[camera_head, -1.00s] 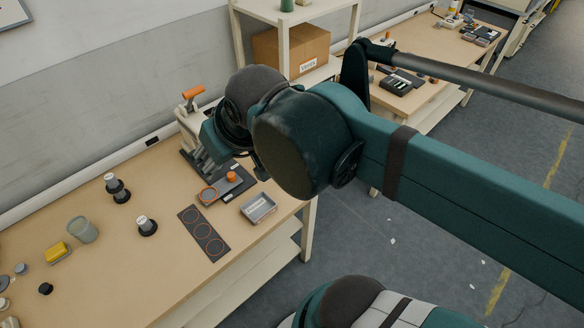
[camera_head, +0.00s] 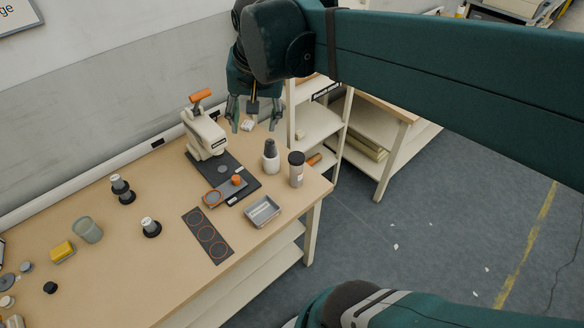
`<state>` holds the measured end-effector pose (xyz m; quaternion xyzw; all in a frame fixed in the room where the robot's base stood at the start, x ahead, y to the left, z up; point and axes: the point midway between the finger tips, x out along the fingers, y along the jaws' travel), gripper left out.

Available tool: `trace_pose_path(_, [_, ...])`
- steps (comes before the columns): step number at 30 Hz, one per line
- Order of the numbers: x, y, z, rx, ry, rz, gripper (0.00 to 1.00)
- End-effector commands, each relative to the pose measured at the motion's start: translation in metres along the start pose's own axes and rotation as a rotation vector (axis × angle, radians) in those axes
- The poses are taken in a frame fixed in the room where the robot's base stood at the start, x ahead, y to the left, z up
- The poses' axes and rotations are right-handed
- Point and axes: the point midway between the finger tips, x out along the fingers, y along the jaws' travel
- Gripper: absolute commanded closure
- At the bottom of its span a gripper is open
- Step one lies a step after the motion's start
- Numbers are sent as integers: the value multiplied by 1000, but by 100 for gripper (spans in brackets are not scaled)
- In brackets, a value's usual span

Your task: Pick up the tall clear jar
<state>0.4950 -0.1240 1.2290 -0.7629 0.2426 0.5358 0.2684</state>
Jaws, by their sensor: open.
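My gripper (camera_head: 254,112) hangs fingers down over the far right end of the bench, its two fingers spread and nothing clearly held between them. A tall clear-bodied jar with a dark lid (camera_head: 296,171) stands upright near the bench's right edge, to the right of and nearer than my gripper. A greenish see-through cup (camera_head: 87,230) stands open at the left of the bench. It is also clear, but shorter and wider. My gripper is apart from both.
A grey bottle with a dark top (camera_head: 271,157) stands close left of the lidded jar. A press with an orange handle (camera_head: 205,130) stands left of my gripper. A metal tray (camera_head: 262,211) lies in front. A small white item (camera_head: 247,125) lies below my gripper.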

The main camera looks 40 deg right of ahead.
Motion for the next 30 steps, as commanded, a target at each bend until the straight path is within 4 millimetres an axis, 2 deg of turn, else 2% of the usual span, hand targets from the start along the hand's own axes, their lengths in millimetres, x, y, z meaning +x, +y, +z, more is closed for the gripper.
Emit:
trace_pose_path(3, [4,11,-21,106,-30,31,52])
trace_pose_path(18, [24,71,-93,546,-146,169,52])
trace_pose_path(30, [38,111,-128,788,-202,252,52])
